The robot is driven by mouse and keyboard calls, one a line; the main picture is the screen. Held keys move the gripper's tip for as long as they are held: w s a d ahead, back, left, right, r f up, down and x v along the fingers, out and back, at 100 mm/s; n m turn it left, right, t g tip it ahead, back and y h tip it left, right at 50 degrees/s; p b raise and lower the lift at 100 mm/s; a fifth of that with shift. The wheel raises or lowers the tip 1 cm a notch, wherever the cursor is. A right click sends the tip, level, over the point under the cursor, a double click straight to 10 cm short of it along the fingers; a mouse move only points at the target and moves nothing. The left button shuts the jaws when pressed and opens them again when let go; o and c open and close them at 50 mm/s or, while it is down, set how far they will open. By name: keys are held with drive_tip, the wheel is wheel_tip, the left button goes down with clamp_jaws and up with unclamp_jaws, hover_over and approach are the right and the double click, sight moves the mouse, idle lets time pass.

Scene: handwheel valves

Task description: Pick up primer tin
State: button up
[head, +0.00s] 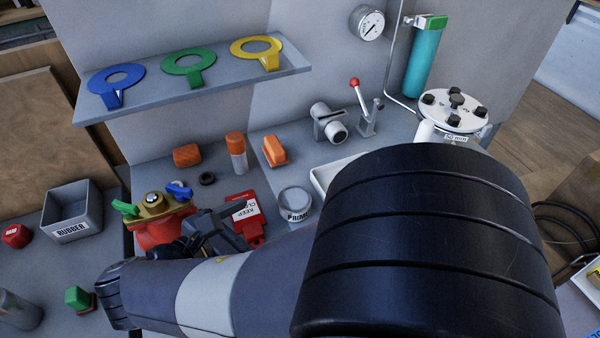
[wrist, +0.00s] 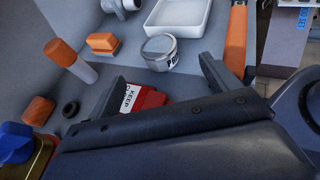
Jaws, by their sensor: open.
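The primer tin (head: 296,203) is a small grey round tin with a pale lid and a white label, standing upright on the grey bench. In the wrist view the tin (wrist: 160,50) lies ahead of my gripper, beyond the fingertips. My gripper (head: 230,228) is low over the bench, left of the tin in the head view. In the wrist view my gripper (wrist: 162,86) has its two fingers wide apart with nothing held between them.
A red block with a "KEEP" tag (head: 245,210) sits beside my gripper. A red valve with blue and green handles (head: 165,222) is left of it. A white tray (head: 322,183) lies right of the tin. An orange-capped bottle (head: 237,152) and an orange block (head: 274,150) stand behind.

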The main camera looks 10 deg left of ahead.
sight(293, 200)
drive_tip(key=x, duration=0.4)
drive_tip(key=shift+s+d, duration=0.1)
drive_tip(key=shift+a+b+x, duration=0.1)
drive_tip(key=shift+b+x, duration=0.2)
drive_tip(key=shift+x, duration=1.1)
drive_tip(key=shift+a+b+x, duration=0.15)
drive_tip(key=shift+b+x, duration=0.1)
drive_tip(key=shift+x, duration=1.15)
drive_tip(key=shift+f, duration=0.15)
drive_tip(key=shift+c, duration=0.5)
drive_tip(key=c, duration=1)
